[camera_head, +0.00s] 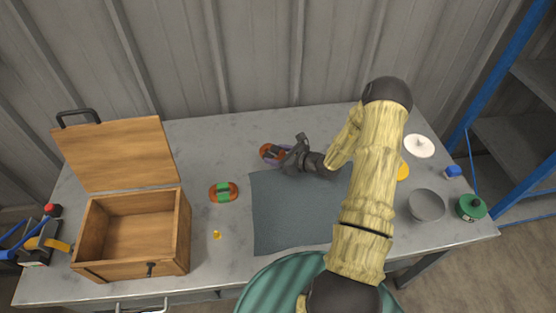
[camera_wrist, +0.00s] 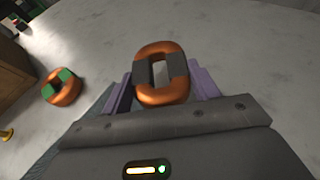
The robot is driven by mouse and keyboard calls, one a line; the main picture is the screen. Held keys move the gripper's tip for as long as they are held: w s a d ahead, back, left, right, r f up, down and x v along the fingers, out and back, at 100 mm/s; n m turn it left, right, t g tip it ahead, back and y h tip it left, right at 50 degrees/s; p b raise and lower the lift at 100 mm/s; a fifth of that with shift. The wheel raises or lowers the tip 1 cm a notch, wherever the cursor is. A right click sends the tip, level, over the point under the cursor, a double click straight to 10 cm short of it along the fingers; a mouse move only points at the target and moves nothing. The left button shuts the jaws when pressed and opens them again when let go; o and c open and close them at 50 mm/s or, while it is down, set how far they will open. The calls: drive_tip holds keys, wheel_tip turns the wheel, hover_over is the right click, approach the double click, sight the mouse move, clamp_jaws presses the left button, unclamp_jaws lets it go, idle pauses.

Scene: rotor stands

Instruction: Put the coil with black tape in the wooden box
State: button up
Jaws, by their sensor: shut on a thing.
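The coil with black tape (camera_wrist: 161,95) is a copper-orange ring with dark tape on its two sides. In the wrist view it sits between the purple fingers of my gripper (camera_wrist: 160,88), which is shut on it. In the head view the coil (camera_head: 268,153) shows at the back of the table, beyond the mat, partly hidden by my gripper (camera_head: 281,151). I cannot tell whether it touches the table. The wooden box (camera_head: 140,230) stands at the left with its lid (camera_head: 117,154) open and its inside empty.
A coil with green tape (camera_head: 223,192) lies between the box and the dark mat (camera_head: 285,215); it also shows in the wrist view (camera_wrist: 62,87). A small yellow piece (camera_head: 217,235) lies near the box. A grey bowl (camera_head: 427,205) and green container (camera_head: 470,207) stand right.

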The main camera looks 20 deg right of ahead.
wheel_tip(320, 180, down, 3)
drive_tip(key=shift+r, duration=0.1)
drive_tip(key=shift+f, duration=0.35)
drive_tip(key=shift+s+f+b, duration=0.1)
drive_tip(key=shift+f+b, duration=0.05)
drive_tip(key=shift+b, duration=0.2)
